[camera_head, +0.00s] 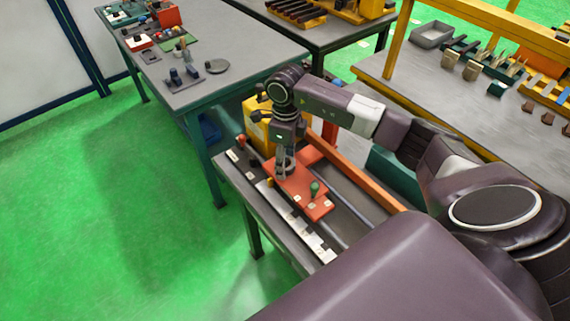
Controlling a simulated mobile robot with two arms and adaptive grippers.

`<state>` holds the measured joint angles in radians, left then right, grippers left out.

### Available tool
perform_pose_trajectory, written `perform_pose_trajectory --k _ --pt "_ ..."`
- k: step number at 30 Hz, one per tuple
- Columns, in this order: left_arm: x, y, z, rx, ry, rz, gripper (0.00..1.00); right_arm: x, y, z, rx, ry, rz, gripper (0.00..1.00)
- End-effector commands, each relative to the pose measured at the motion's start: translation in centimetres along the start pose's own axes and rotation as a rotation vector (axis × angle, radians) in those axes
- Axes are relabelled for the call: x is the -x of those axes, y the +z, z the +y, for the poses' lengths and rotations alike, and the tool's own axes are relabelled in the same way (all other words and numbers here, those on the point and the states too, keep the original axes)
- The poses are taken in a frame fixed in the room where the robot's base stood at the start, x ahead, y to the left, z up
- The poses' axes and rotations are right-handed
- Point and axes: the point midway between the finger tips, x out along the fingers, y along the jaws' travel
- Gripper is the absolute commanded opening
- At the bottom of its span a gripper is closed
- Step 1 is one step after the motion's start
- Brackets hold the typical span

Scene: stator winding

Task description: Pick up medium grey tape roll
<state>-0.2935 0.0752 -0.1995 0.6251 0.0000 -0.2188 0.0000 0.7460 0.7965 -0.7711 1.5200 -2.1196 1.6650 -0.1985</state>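My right gripper (286,166) points down over an orange-red board (312,200) on the narrow bench in the middle of the camera_head view. Its fingers look dark grey and small, and I cannot tell whether they are open or shut. A grey shape shows at the fingertips, but I cannot tell whether it is a tape roll or part of the fingers. I cannot make out the medium grey tape roll for certain anywhere. My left gripper is not in view.
The board carries a green knob (315,188). A yellow machine (260,125) stands behind my gripper, and an orange rail (365,182) runs along its right. A table (250,57) with small parts and a grey disc (217,66) stands at upper left. Green floor at left is clear.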

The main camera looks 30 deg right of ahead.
Motion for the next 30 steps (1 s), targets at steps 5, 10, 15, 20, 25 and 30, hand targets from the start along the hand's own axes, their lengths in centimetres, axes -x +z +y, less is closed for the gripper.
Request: perform_pose_trajectory --k 5,10,15,20,25,30 --pt "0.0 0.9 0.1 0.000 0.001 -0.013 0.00 0.0 0.0 0.0 0.000 0.000 0.000 0.31" --pt "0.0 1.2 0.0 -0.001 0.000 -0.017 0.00 0.1 0.0 0.0 0.000 -0.001 -0.001 0.18" --pt "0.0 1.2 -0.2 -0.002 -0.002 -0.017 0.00 0.1 0.0 0.0 0.000 -0.001 -0.001 0.18" --pt "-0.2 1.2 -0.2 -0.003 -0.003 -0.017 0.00 0.6 0.1 -0.1 0.000 -0.002 -0.002 0.17" --pt "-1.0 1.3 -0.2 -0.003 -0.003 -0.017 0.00 2.5 0.1 -0.2 -0.001 -0.004 -0.005 0.17" --pt "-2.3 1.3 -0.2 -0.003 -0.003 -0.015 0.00 5.9 0.1 -0.1 0.000 -0.005 -0.006 0.17"
